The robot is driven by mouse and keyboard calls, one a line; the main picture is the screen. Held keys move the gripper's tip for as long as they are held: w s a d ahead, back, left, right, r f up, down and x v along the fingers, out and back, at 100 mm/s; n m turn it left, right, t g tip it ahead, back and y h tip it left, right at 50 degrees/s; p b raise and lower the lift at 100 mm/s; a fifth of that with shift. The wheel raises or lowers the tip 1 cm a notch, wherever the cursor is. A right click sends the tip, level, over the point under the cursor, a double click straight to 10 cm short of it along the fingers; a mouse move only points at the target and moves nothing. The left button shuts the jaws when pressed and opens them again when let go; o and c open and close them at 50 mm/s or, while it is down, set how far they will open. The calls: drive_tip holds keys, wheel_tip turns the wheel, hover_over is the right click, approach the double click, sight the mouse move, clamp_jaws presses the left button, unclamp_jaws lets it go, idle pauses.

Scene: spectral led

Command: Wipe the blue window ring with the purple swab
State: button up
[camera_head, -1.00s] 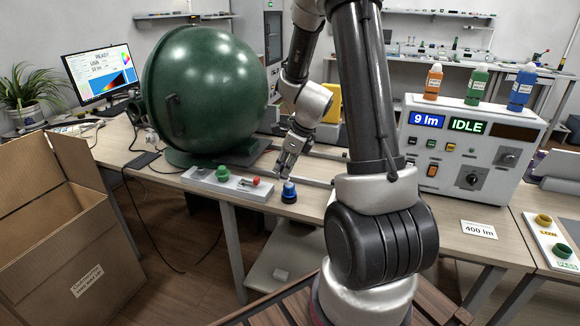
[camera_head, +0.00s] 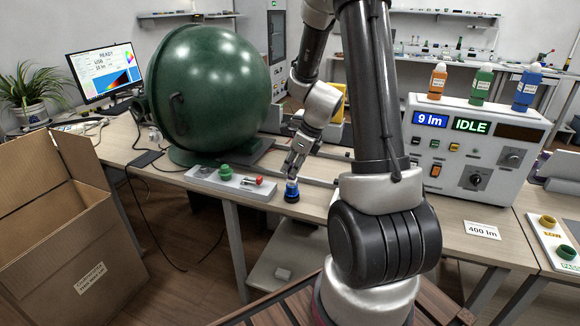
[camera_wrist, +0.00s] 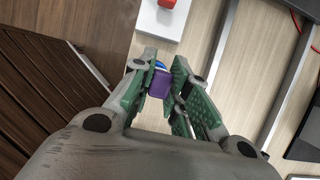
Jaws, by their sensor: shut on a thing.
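My gripper (camera_head: 292,174) is low over the table, at the blue window ring (camera_head: 291,196), a small round blue piece standing near the table's front edge. In the wrist view the green-padded fingers (camera_wrist: 166,88) are shut on the purple swab (camera_wrist: 160,83). A bit of the blue ring (camera_wrist: 135,64) shows just beyond the swab, mostly hidden by swab and fingers. The swab appears to be at the ring's top, but I cannot tell whether they touch.
A grey panel (camera_head: 204,177) with a green knob (camera_head: 225,172) and red lever stands left of the ring. The large green sphere (camera_head: 205,90) is behind it. The lumen meter box (camera_head: 470,160) with bottles on top stands right. An open carton (camera_head: 60,220) is front left.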

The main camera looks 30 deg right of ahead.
drive_tip(key=shift+f, duration=0.55)
idle(0.4)
drive_tip(key=shift+s+d+f, duration=0.15)
drive_tip(key=shift+s+d, duration=0.35)
drive_tip(key=shift+s, duration=0.25)
clamp_jaws()
drive_tip(key=shift+w, duration=0.1)
drive_tip(key=shift+w+a, duration=1.1)
drive_tip(key=shift+w, duration=0.3)
